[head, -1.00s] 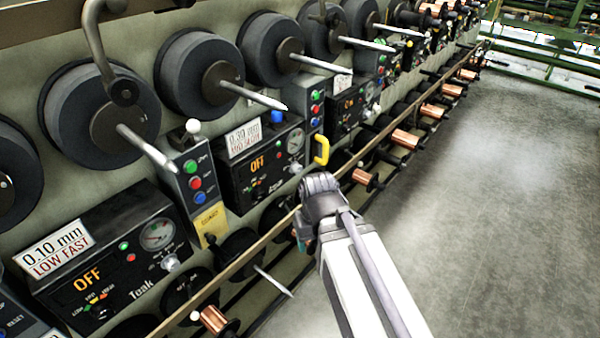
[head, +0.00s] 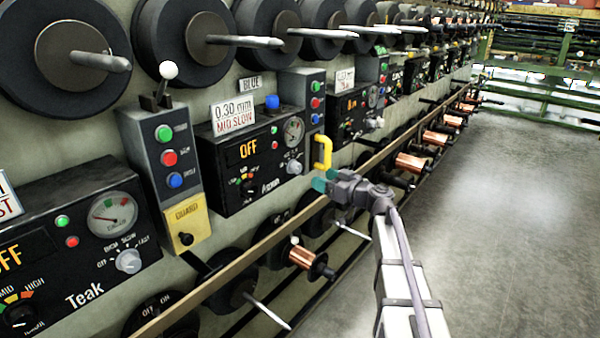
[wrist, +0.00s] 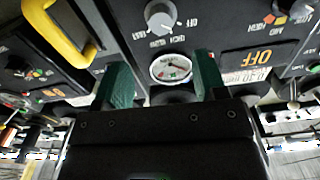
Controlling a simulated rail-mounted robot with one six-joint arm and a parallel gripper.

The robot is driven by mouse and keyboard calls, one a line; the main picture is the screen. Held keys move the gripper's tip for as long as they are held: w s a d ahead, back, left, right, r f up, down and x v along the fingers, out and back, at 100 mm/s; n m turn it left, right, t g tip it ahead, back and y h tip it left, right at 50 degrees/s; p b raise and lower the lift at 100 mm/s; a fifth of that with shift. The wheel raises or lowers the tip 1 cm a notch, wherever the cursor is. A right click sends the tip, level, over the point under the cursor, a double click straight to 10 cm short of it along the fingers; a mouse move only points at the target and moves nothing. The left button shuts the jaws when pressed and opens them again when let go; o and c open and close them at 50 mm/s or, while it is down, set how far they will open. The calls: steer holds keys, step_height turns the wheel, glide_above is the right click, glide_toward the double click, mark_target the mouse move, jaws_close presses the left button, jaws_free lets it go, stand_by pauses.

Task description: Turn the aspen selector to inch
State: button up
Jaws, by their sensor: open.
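The middle panel (head: 225,185), whose small blurred name seems to read Aspen, shows OFF in orange on its display. Its silver selector knob (head: 294,167) sits at the lower right, below a round gauge (head: 293,130). In the wrist view the picture is turned over: the selector knob (wrist: 160,17) is at top centre, with the gauge (wrist: 170,67) below it. I cannot read the knob's exact pointing. My gripper (head: 324,181) has green fingers and is right of the panel. In the wrist view my gripper (wrist: 160,80) is open and empty, apart from the knob.
A yellow handle (head: 322,152) stands out just right of the panel, close to my gripper; the wrist view shows it at upper left. A long rail (head: 250,265) runs below the panels. The Teak panel (head: 90,275) is at left. The floor at right is clear.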

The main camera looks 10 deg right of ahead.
mark_target(299, 169)
steer(key=x, duration=1)
steer(key=shift+a, duration=0.15)
steer(key=shift+c, duration=0.5)
steer(key=c, duration=0.8)
steer(key=shift+m, duration=3.4)
